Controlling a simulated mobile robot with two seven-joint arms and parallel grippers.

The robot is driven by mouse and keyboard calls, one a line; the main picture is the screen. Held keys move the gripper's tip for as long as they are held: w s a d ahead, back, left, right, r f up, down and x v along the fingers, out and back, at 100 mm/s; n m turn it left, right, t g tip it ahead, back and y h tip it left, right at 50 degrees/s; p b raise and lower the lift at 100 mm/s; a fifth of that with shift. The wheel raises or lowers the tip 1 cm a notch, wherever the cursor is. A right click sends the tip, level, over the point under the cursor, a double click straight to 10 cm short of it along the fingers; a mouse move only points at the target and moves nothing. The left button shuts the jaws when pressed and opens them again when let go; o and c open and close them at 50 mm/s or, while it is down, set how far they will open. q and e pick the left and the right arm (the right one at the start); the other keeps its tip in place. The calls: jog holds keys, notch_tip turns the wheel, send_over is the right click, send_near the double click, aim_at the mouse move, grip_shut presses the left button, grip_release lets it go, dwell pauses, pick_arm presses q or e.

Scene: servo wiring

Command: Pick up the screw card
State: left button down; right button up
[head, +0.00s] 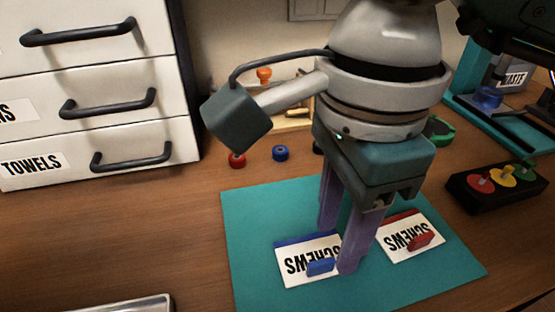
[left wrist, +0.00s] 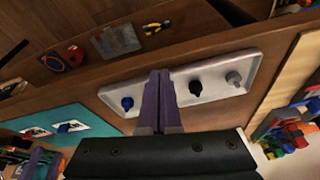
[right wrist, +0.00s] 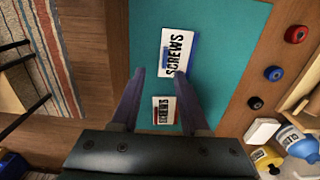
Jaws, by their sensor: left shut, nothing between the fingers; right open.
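Two white screw cards lie on the teal mat (head: 250,215). One, the blue-edged screw card (head: 298,252), has a blue tab; the other, the red-edged screw card (head: 396,243), has a red tab. My right gripper (head: 337,250) points down, open and empty, with one finger covering the right edge of the blue-edged card. In the right wrist view the blue-edged card (right wrist: 182,42) lies ahead of the fingertips and the red-edged card (right wrist: 164,117) shows between the fingers. My left gripper (left wrist: 160,74) is shut and empty, in front of a metal tray (left wrist: 215,66).
Blue, black and grey knobs stand on that tray. A black box with coloured buttons (head: 497,184) is right of the mat. Red (head: 237,160) and blue (head: 280,153) round pieces lie behind it. White drawers (head: 90,90) stand at the left; the wood table between is clear.

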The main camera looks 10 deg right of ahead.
aim_at(322, 262)
jog(key=f, duration=0.5)
jog(key=shift+w+a+f, duration=0.3)
jog(key=shift+w+f, duration=0.05)
jog(key=shift+f, duration=0.05)
grip_shut()
